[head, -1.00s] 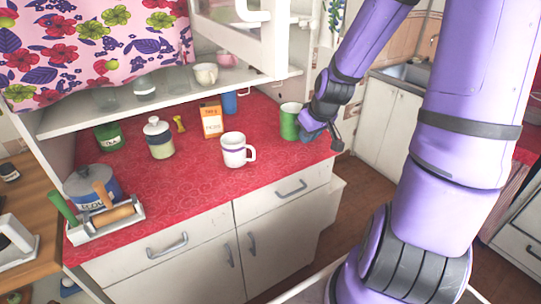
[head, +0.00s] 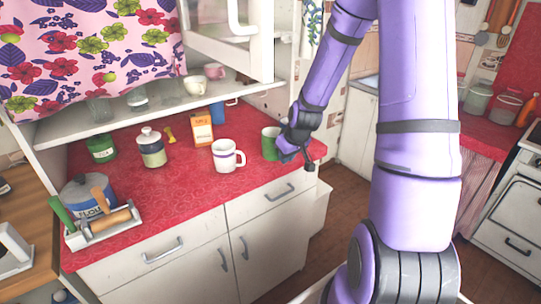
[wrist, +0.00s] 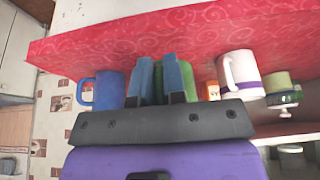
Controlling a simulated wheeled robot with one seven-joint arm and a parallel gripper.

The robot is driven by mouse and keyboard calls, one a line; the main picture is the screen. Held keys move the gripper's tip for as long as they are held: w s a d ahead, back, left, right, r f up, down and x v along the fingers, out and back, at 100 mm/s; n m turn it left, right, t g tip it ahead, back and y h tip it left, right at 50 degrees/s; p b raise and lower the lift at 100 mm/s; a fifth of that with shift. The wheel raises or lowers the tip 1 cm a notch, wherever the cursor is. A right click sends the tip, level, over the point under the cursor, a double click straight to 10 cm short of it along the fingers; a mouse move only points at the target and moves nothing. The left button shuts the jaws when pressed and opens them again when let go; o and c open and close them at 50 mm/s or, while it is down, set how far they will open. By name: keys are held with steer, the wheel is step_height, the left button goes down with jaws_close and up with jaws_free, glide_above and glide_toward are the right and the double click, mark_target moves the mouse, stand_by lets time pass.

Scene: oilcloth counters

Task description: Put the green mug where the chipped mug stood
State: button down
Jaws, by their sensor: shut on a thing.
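The green mug (head: 270,143) is at the right end of the red counter, just left of my gripper (head: 284,153). In the wrist view my gripper's two blue fingers (wrist: 160,80) are shut on the green mug (wrist: 159,82), which is mostly hidden behind them. I cannot tell whether its base touches the counter. A white mug with a purple band (head: 227,155) stands upright near the counter's front edge, left of the green mug. A blue mug (head: 217,113) stands at the back. No chip shows on any mug at this size.
An orange-and-white box (head: 201,128) stands behind the white mug. A lidded jar (head: 152,148), a green canister (head: 102,148), a flour tin (head: 80,190) and a tool holder (head: 102,232) are to the left. A shelf (head: 130,114) overhangs the back. Red counter in front is clear.

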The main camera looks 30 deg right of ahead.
mark_target(271, 155)
steer(key=w, duration=0.8)
steer(key=shift+a+f, duration=0.1)
steer(key=shift+f, duration=0.25)
steer(key=shift+w+f, duration=0.2)
steer(key=shift+w, duration=0.1)
steer(key=shift+f, duration=1.6)
steer(key=shift+f, duration=0.1)
steer(key=c, duration=1.2)
jaws_free()
steer(key=v, duration=1.2)
